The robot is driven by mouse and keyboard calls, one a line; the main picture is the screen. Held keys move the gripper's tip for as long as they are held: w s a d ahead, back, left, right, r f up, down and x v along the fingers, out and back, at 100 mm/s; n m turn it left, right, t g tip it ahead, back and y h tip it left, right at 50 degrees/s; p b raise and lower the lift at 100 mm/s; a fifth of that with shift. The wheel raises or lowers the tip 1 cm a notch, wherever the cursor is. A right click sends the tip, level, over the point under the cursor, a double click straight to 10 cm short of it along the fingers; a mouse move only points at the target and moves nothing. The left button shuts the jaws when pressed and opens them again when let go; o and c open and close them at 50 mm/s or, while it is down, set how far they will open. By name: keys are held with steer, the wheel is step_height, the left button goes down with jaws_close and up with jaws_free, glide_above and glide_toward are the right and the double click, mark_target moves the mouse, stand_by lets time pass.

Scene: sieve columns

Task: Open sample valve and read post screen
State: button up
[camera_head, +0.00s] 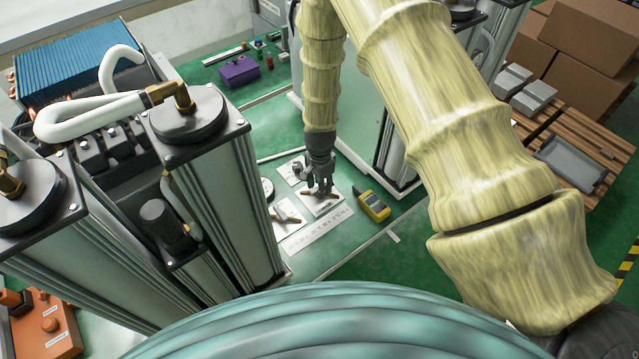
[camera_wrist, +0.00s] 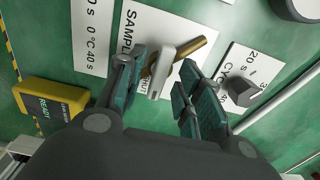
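The sample valve (camera_wrist: 163,68) has a grey piece and a brass-coloured lever on a white plate lettered "SAMPL..." (camera_wrist: 143,22). My gripper (camera_wrist: 160,88) is open over this plate, one finger on each side of the grey piece; I cannot tell whether either finger touches it. In the head view my gripper (camera_head: 320,190) points down at the same plate (camera_head: 322,206), hiding part of the valve. A yellow box with a dark screen (camera_wrist: 48,108) lies to the left in the wrist view, showing "READY" and smaller unreadable text. It also shows in the head view (camera_head: 372,206).
A dark knob (camera_wrist: 238,92) sits on a nearby plate. Another lever plate (camera_head: 287,216) and a long lettered strip (camera_head: 318,232) lie beside the valve. Tall metal columns (camera_head: 215,200) stand close on the left. Cardboard boxes (camera_head: 580,55) and a pallet (camera_head: 600,150) are at right.

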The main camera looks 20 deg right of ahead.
jaws_close()
steer(key=shift+f+n+b, duration=0.1)
steer(key=shift+n+b, duration=0.2)
steer(key=n+b, duration=0.1)
steer(key=n, duration=0.1)
steer(key=shift+n+b, duration=0.4)
steer(key=n+b, duration=0.2)
steer(key=n, duration=0.3)
steer(key=n+b, duration=0.1)
steer(key=n, duration=0.4)
steer(key=shift+b, duration=0.35)
steer(key=shift+n+b, duration=0.4)
steer(key=shift+n, duration=1.8)
